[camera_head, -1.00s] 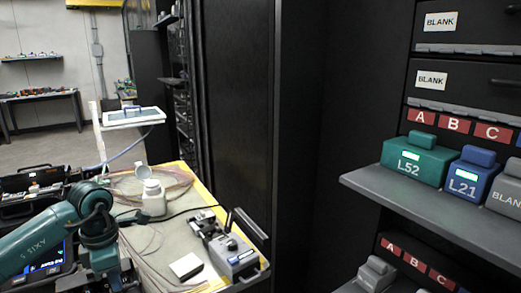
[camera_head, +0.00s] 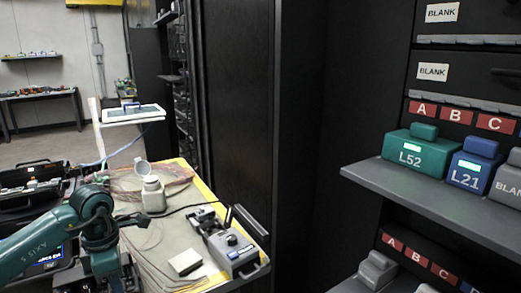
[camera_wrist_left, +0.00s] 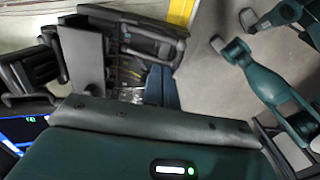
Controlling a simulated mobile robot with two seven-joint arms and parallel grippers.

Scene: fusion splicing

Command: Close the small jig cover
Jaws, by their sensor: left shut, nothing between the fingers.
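My left gripper (camera_head: 128,275) is at the lower left of the head view, beside the dark machine with a lit blue screen (camera_head: 47,258). A grey flat plate (camera_wrist_left: 86,52) and a black frame (camera_wrist_left: 150,40) of the machine lie just beyond the fingers. I cannot tell for sure which part is the small jig cover, or its angle; my arm hides much of the machine in the head view.
On the yellow-edged bench (camera_head: 197,180) stand a white bottle (camera_head: 153,194), a grey device (camera_head: 233,250) with an upright lever and a white block (camera_head: 185,262). Thin loose cables lie between them. A shelf on the right (camera_head: 440,200) holds teal and blue modules.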

